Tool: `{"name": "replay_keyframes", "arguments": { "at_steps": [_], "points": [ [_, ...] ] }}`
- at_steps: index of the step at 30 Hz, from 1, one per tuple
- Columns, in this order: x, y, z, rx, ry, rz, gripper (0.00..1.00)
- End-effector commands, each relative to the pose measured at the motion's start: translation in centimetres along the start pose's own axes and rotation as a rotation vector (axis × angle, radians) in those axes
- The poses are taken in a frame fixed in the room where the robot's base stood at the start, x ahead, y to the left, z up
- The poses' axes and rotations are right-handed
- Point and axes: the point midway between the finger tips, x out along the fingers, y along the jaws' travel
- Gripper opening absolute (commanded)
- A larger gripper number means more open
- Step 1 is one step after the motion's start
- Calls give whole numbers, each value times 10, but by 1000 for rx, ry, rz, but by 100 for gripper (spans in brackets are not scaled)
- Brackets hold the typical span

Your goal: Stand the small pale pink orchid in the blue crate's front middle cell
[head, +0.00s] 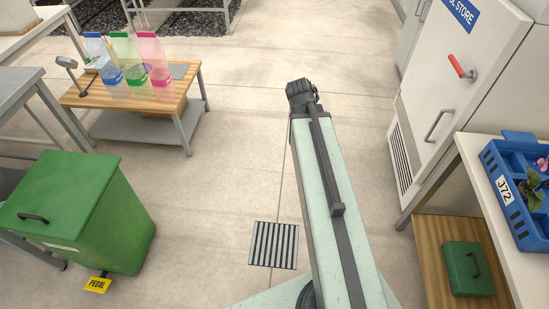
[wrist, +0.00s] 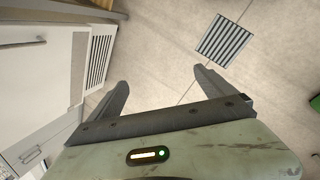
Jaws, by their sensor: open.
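The blue crate (head: 507,208), labelled 372, stands on a white bench at the right edge of the head view, partly cut off by the frame. A plant with green leaves (head: 534,188) and a small pink-red bloom is in the crate; I cannot tell which cell. I cannot make out a small pale pink orchid for certain in either view. My gripper (wrist: 161,82) is open and empty in the wrist view, with bare floor between its fingers. It is well away from the crate, past the bench's left side.
The white bench (head: 492,173) has a lower wooden shelf with a green box (head: 467,268). A white store cabinet (head: 450,85) stands behind it. At left are a low table (head: 188,78) with coloured bags (head: 152,65) and a green pedal bin (head: 110,215). The middle floor is clear around a drain grate (head: 273,245).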

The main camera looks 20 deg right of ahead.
Motion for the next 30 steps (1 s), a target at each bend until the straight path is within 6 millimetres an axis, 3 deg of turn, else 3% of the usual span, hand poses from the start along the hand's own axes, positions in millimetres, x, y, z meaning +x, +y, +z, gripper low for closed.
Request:
{"name": "replay_keyframes", "arguments": {
  "at_steps": [1, 3, 6, 9, 12, 23, 29, 30],
  "points": [
    [-14, -52, -22, 25, 43, -61, 94],
    [-32, -113, -42, 78, 79, -151, 94],
    [-53, -179, -56, 132, 97, -254, 94],
    [-65, -217, -60, 164, 95, -313, 94],
    [-69, -228, -61, 178, 92, -333, 94],
    [-69, -227, -62, 180, 93, -332, 94],
    [-69, -226, -62, 179, 93, -331, 41],
    [-69, -226, -62, 179, 93, -331, 36]
  ]
}}
